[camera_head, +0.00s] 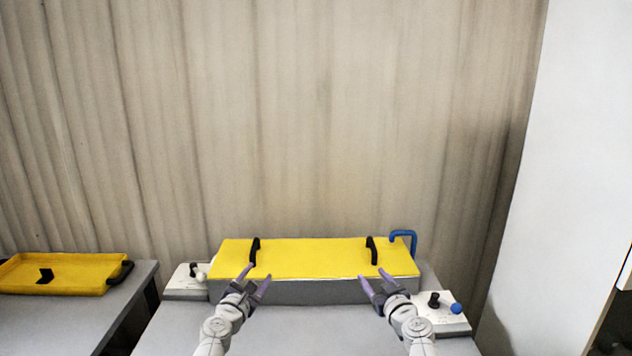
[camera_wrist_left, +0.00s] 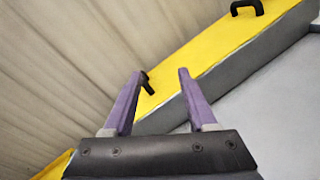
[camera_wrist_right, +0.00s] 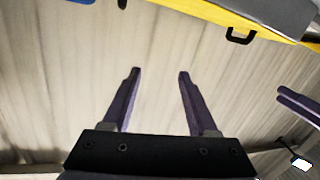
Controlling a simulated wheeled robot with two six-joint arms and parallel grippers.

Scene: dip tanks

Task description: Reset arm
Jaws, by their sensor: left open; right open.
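My left gripper (camera_head: 256,272) is open and empty, in front of the left part of the yellow lid (camera_head: 312,257). Its two purple fingers also show apart in the left wrist view (camera_wrist_left: 160,75). My right gripper (camera_head: 374,278) is open and empty, in front of the lid's right part. Its spread fingers show in the right wrist view (camera_wrist_right: 158,72). The lid lies on a long grey tank (camera_head: 312,291). It has a left black handle (camera_head: 254,251) and a right black handle (camera_head: 371,250). Neither gripper holds a handle.
A blue handle (camera_head: 405,236) stands behind the tank's right end. A control box with a blue knob (camera_head: 456,309) is at right, another box (camera_head: 184,283) at left. A yellow tray (camera_head: 75,274) sits on the left table (camera_head: 60,320). The grey tabletop (camera_head: 290,332) between my arms is clear.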

